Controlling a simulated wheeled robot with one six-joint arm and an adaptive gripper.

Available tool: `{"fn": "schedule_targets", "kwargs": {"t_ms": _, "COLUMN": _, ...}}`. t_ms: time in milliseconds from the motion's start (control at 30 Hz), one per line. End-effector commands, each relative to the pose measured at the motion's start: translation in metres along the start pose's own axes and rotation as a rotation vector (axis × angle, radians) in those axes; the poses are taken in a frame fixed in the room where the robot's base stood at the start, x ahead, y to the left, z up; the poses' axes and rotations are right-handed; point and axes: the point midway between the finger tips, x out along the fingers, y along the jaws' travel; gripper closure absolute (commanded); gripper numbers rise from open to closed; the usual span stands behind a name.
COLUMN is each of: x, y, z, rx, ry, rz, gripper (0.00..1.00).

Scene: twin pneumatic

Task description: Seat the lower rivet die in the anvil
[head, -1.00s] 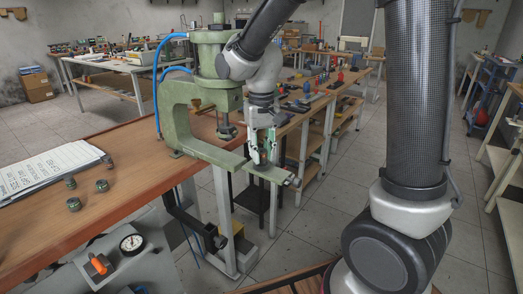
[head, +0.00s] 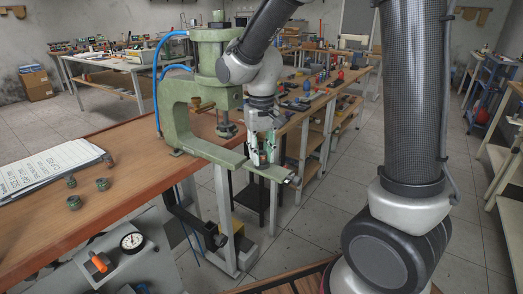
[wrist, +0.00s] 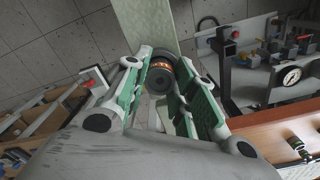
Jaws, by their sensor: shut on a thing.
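The anvil is the lower arm (head: 215,152) of the green C-shaped press, reaching out past the bench edge. It shows in the wrist view as a pale green bar (wrist: 146,25). My gripper (head: 262,160) points down over the outer end of this arm. In the wrist view its green-padded fingers (wrist: 160,84) are closed around a dark round die (wrist: 158,75) with a copper-coloured band. The die is at the fingertips, close to the arm. The fingers hide the spot under it, so I cannot tell whether it touches the anvil.
The press's upper ram (head: 226,128) hangs above the inner part of the arm. Several small dark dies (head: 102,184) stand on the wooden bench (head: 120,160) beside a clipboard (head: 45,168). A panel with a gauge (head: 132,241) is at the front. Open floor lies right of the press.

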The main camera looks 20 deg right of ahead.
Motion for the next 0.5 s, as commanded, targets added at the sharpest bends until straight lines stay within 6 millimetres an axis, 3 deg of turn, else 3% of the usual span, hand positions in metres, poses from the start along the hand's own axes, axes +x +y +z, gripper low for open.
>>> {"fn": "schedule_targets", "kwargs": {"t_ms": 167, "x": 0.0045, "y": 0.0001, "z": 0.0003, "rx": 0.0, "ry": -0.001, "rz": 0.0, "gripper": 1.0}}
{"fn": "schedule_targets", "kwargs": {"t_ms": 200, "x": 0.0043, "y": 0.0001, "z": 0.0001, "rx": 0.0, "ry": 0.0, "rz": 0.0, "gripper": 0.69}}
{"fn": "schedule_targets", "kwargs": {"t_ms": 300, "x": 0.0043, "y": 0.0, "z": 0.0001, "rx": 0.0, "ry": 0.0, "rz": 0.0, "gripper": 0.5}}
{"fn": "schedule_targets", "kwargs": {"t_ms": 500, "x": 0.0042, "y": 0.0, "z": 0.0001, "rx": 0.0, "ry": 0.0, "rz": 0.0, "gripper": 0.49}}
